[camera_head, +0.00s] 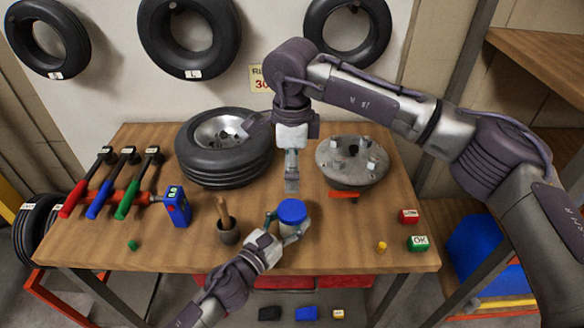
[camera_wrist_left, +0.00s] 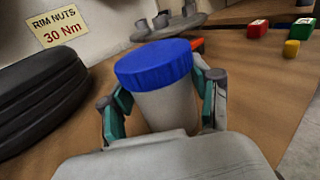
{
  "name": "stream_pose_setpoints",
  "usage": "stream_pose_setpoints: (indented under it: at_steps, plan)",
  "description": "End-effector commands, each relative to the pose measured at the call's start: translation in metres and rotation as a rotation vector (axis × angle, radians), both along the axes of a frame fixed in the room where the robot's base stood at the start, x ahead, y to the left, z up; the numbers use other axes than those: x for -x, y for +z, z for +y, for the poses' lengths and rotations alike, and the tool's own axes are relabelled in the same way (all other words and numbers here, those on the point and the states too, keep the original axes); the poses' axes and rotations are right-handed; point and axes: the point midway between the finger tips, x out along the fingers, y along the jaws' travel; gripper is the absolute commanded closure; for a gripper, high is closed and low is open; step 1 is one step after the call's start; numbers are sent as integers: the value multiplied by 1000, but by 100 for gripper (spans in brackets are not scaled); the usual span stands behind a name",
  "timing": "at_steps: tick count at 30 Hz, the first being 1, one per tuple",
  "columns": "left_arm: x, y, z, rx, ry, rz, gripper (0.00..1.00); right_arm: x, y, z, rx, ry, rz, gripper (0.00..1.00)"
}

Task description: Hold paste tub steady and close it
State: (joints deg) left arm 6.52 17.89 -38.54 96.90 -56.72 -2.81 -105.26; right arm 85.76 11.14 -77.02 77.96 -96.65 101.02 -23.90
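The paste tub (camera_head: 292,229) is a grey-white tub near the front middle of the wooden table. It also shows in the left wrist view (camera_wrist_left: 168,108). A blue ribbed lid (camera_head: 292,211) sits on its top; I cannot tell how tight it is. My left gripper (camera_head: 287,230) is shut around the tub's sides, with one finger on each side in the left wrist view. My right gripper (camera_head: 291,187) points down, above and behind the lid and apart from it. Its fingers are seen edge-on, so I cannot tell whether they are open.
A wheel (camera_head: 225,145) and a metal hub (camera_head: 351,161) stand behind. A mortar-like cup with a wooden handle (camera_head: 228,234) is left of the tub. Red (camera_head: 409,216), green (camera_head: 417,243) and yellow (camera_head: 382,246) pieces lie at the right. Several coloured-handle tools lie left.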

Motion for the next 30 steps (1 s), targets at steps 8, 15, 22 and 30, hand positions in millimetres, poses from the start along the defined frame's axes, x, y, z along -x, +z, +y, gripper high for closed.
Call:
stream_pose_setpoints:
  at_steps: [8, 15, 22, 30]
  plan:
    - [0, 0, 0, 0, 0, 0, 12, 0, 0, 0, 0, 0, 0, 3]
    - [3, -1, 3, -1, 1, 1, 12, 0, 0, 0, 0, 0, 0, 3]
    - [35, -2, 25, 0, 2, 5, 12, 0, 0, 0, 0, 0, 0, 3]
    - [79, -1, 57, 1, 2, 5, 12, 0, 0, 0, 0, 0, 0, 3]
